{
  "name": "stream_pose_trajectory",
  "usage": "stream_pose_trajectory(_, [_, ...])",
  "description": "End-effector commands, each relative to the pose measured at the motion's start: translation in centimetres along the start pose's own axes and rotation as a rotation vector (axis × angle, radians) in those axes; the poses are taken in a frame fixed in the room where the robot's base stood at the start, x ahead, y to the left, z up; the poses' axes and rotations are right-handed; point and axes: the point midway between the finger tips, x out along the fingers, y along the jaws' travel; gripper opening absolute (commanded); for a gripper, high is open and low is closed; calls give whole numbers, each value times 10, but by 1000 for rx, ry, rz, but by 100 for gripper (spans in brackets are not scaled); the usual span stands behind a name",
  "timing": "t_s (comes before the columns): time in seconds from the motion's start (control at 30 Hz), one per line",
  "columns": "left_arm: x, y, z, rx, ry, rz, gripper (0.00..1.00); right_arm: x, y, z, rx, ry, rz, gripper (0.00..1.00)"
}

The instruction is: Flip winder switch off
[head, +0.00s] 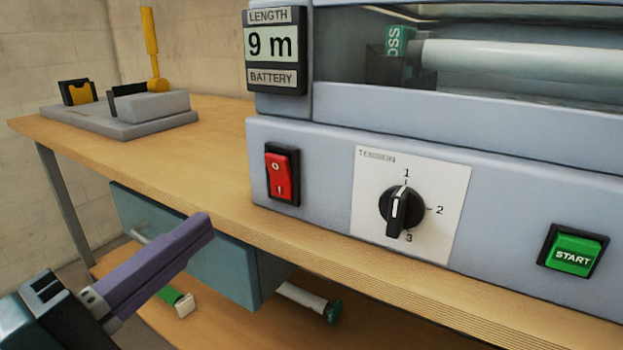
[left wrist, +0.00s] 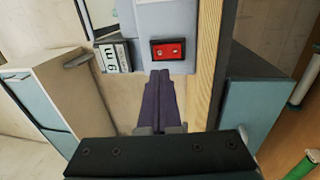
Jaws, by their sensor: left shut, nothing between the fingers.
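My left gripper (head: 203,226) has purple fingers, shut and empty. It is in front of the bench edge, below and left of the switch and apart from it. Its closed fingers also show in the left wrist view (left wrist: 161,76). My right gripper is not in view.
The tension dial (head: 401,207) and green START button (head: 573,251) are right of the switch. The length display (head: 271,48) is above it. A lever device (head: 120,110) stands on the wooden bench (head: 185,150). A teal drawer (head: 185,245) hangs below the bench, behind the gripper.

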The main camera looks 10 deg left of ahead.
Motion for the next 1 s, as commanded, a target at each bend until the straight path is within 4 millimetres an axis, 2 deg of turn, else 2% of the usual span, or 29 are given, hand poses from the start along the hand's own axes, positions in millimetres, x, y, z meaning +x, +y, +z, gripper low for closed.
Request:
stream_pose_trajectory(0.03, [12,2,0,-1,1,6,0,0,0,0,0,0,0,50])
stream_pose_trajectory(0.2, [49,1,0,-1,1,5,0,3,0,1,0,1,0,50])
stream_pose_trajectory(0.4, [82,0,0,0,0,2,0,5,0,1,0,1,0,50])
stream_pose_trajectory(0.6, [97,0,0,0,0,0,0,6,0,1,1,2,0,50])
stream_pose_trajectory(1.0, [101,2,0,1,0,0,0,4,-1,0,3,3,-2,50])
